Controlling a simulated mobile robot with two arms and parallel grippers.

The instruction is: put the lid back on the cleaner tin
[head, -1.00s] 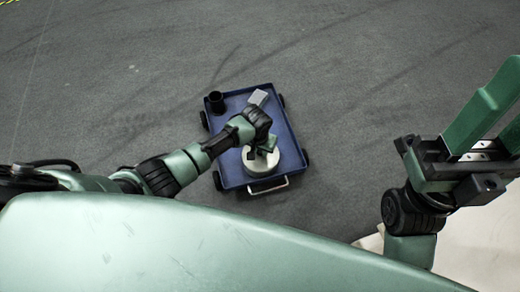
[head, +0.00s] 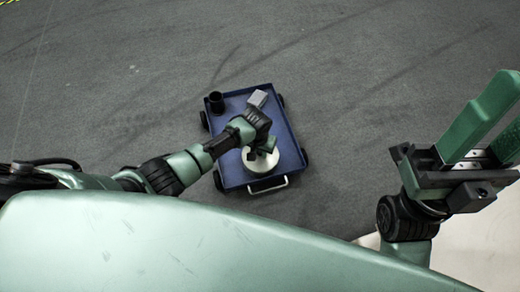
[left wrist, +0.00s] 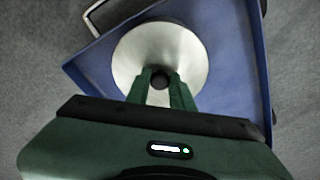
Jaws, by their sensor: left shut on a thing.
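The round pale lid (head: 262,166) is over the lower middle of the blue trolley; it also shows in the left wrist view (left wrist: 190,60), with a dark knob (left wrist: 159,78) at its centre. My left gripper (head: 266,146) is shut on the knob, its two green fingers (left wrist: 160,82) on either side of it. The lid looks about level. The cleaner tin cannot be told apart under the lid, and I cannot tell whether the lid touches it. My right gripper (head: 497,122) is empty at the right, its green fingers apart.
The blue trolley (head: 287,135) has a raised rim, dark wheels and a pale handle (head: 267,187) at its near end. A black cup (head: 216,101) stands in its far left corner and a grey block (head: 258,98) at its far edge. Grey floor around it is clear.

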